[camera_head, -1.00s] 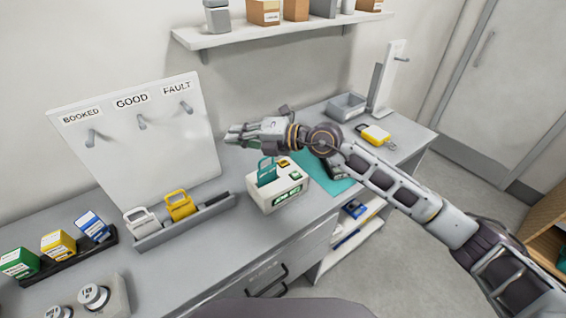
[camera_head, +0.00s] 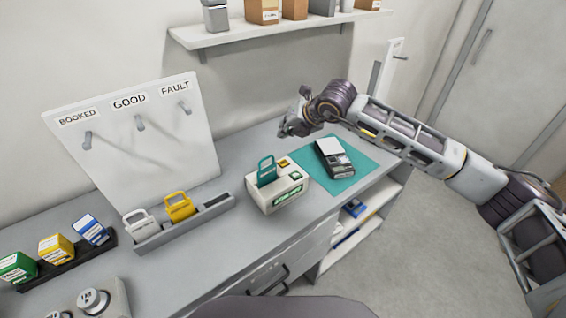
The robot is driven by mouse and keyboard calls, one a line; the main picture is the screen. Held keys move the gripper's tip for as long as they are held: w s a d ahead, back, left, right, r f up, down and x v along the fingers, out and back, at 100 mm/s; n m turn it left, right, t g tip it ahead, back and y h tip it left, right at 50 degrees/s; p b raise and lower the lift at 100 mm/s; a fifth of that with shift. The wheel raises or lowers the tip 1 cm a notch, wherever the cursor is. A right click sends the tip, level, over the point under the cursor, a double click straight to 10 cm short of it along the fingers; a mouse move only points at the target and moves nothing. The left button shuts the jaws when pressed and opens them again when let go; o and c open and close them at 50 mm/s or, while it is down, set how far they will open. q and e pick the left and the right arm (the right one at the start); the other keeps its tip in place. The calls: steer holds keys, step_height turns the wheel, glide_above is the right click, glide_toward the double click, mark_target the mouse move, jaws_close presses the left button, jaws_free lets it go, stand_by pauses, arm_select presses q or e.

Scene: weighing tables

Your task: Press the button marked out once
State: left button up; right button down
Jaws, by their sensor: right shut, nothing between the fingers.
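A white box-shaped device (camera_head: 262,197) stands on the grey counter, with a lit green display (camera_head: 288,194) on its front. A teal tag with a loop handle (camera_head: 267,172) stands in its top. A yellow button (camera_head: 281,178) and a green button (camera_head: 295,175) sit on top; their markings are too small to read, so I cannot tell which says out. A dark handheld device (camera_head: 338,164) with a pale top lies on a teal mat. My right gripper (camera_head: 285,131) is shut and empty, behind the white device and apart from it. My left gripper is not in view.
A pegboard (camera_head: 160,150) marked BOOKED, GOOD and FAULT stands at left. A grey tray (camera_head: 150,243) holds a white and a yellow tag. Coloured boxes (camera_head: 56,247) sit in a dark rack. A shelf (camera_head: 230,38) hangs above. My right arm crosses above the counter's right end.

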steer(key=shift+w+d, duration=0.1)
steer(key=shift+d, duration=0.05)
steer(key=shift+f, duration=0.2)
glide_above(286, 161)
steer(key=shift+f, duration=2.95)
steer(key=shift+f+b, duration=0.65)
steer(key=shift+b, duration=0.25)
steer(key=shift+f+b, duration=0.5)
steer(key=shift+f, duration=0.15)
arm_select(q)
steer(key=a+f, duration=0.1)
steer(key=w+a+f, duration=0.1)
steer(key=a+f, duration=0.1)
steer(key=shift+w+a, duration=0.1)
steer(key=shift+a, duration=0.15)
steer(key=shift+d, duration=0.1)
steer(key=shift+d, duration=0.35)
